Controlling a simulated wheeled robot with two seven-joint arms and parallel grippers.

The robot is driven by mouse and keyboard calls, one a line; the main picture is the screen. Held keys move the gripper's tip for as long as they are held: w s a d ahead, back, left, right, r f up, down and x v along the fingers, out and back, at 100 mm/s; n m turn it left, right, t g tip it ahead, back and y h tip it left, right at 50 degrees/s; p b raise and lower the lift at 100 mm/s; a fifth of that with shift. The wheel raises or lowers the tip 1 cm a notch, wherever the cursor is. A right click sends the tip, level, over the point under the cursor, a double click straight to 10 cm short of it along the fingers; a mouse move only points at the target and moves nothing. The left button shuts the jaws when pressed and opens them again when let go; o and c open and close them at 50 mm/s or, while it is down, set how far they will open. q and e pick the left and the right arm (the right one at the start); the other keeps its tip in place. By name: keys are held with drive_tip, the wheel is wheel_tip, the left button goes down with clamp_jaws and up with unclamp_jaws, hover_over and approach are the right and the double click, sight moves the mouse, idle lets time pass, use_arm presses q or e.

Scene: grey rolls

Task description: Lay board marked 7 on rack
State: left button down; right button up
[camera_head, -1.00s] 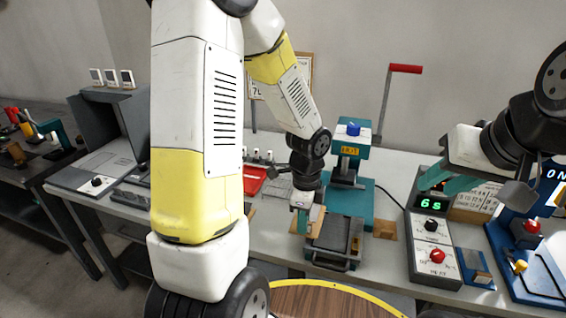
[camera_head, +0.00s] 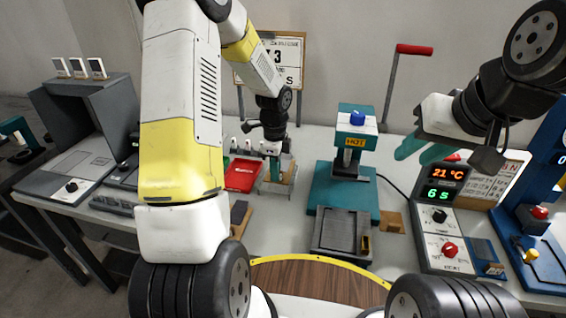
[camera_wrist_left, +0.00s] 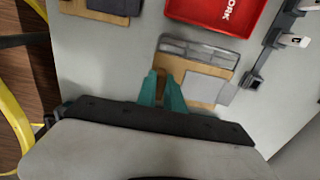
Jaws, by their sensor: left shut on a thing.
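My left gripper (camera_head: 274,163) is at the back of the bench, shut on a thin tan board (camera_head: 289,176). The left wrist view shows its teal fingers (camera_wrist_left: 164,92) at the near edge of the board (camera_wrist_left: 203,88). A grey slotted metal rack (camera_wrist_left: 196,50) lies at the board's far side; in the head view the rack (camera_head: 272,188) shows under and beside the board. I cannot tell whether the board rests on it. No number is readable on the board. My right gripper (camera_head: 422,150) is open and empty, raised before the temperature display.
A red tray (camera_head: 242,174) lies left of the rack. The teal press (camera_head: 345,175) marked HOT stands to the right, with a grey plate (camera_head: 342,232) in front. A control box (camera_head: 440,215) reads 21 °C and 6 s. A grey hooded station (camera_head: 85,130) is at left.

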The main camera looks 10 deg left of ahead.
use_arm(q)
drive_tip(key=shift+w+a+f, duration=0.1)
drive_tip(key=shift+w+a, duration=0.15)
drive_tip(key=shift+w, duration=0.25)
drive_tip(key=shift+w+a, duration=0.2)
drive_tip(key=shift+w, duration=0.25)
drive_tip(key=shift+f, duration=1.7)
drive_tip(key=shift+f, duration=0.15)
drive_tip(key=c, duration=1.5)
unclamp_jaws()
drive_tip(key=shift+o, duration=0.2)
